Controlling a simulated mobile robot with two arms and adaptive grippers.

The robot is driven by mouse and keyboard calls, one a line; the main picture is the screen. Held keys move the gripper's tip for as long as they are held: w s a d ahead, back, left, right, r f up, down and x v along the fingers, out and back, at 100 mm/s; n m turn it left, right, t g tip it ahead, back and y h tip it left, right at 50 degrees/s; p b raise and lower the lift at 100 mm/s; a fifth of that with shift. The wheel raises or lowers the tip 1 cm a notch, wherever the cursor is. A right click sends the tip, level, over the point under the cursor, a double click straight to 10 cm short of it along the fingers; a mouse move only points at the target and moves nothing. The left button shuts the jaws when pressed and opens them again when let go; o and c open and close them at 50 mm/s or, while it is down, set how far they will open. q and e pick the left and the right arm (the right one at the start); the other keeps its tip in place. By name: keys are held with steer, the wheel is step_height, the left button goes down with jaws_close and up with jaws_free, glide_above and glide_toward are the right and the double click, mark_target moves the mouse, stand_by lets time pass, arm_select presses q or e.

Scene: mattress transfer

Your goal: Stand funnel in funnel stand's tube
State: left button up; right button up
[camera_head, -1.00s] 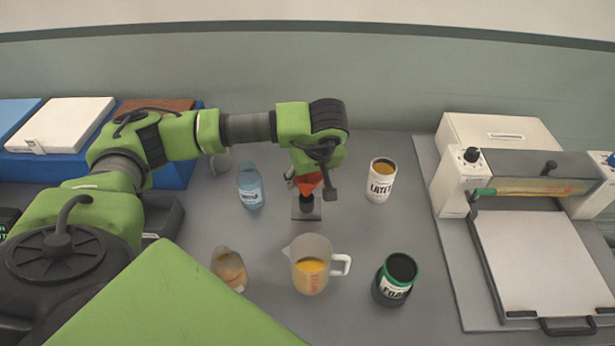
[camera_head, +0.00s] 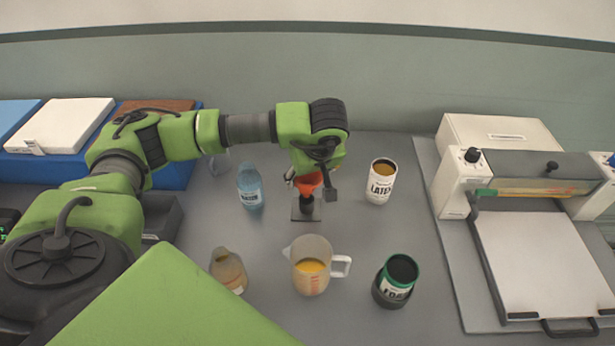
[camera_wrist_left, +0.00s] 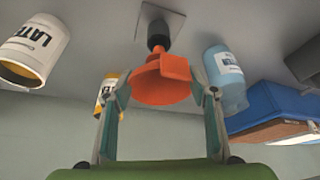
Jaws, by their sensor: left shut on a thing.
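The orange funnel (camera_head: 308,182) is between the fingers of my left gripper (camera_head: 314,187), which is shut on it; both also show in the left wrist view, the funnel (camera_wrist_left: 162,80) and the gripper (camera_wrist_left: 161,93). The funnel stand has a dark tube (camera_head: 306,206) on a flat grey base plate (camera_head: 299,217) on the table. In the left wrist view the funnel's narrow end meets the top of the dark tube (camera_wrist_left: 157,36), over the plate (camera_wrist_left: 173,20). My right gripper is out of view.
A blue bottle (camera_head: 250,187) stands left of the stand and a white latex can (camera_head: 381,182) right of it. In front are an amber bottle (camera_head: 227,268), a measuring jug (camera_head: 311,267) and a green-rimmed dark jar (camera_head: 396,284). A coating machine (camera_head: 530,250) fills the right side.

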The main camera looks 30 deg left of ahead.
arm_select(q)
steer(key=shift+f, duration=0.2)
steer(key=shift+f+b, duration=0.3)
steer(key=shift+b, duration=0.2)
steer(key=shift+f+b, duration=1.5)
steer(key=shift+f, duration=0.05)
steer(key=o, duration=1)
steer(key=shift+r, duration=0.15)
steer(key=v, duration=1.2)
steer(key=shift+f, duration=0.2)
